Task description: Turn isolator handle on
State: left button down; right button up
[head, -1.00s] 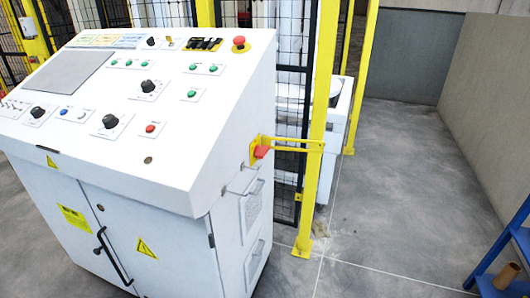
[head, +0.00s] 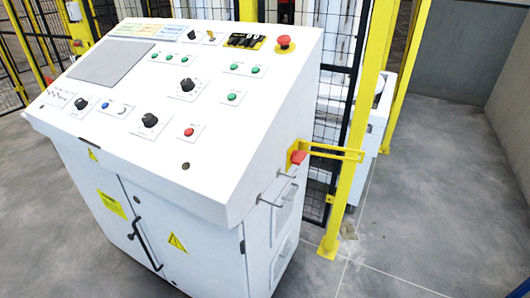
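The red isolator handle (head: 297,157) sits on a yellow mount at the upper right side of the white control cabinet (head: 180,200). It looks small, and I cannot tell which position it is turned to. A yellow bracket (head: 335,151) runs from beside it to the yellow fence post. Neither of my grippers is in the head view.
The cabinet's sloped panel carries knobs, green buttons and a red emergency stop (head: 285,42). Metal handles (head: 280,192) stick out of its side below the isolator. A yellow post (head: 358,140) and black mesh fence stand behind it. Grey floor (head: 430,220) at the right is clear.

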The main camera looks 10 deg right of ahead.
aim_at(296, 158)
jog(key=u, duration=0.25)
jog(key=i, duration=1.1)
jog(key=z, duration=0.75)
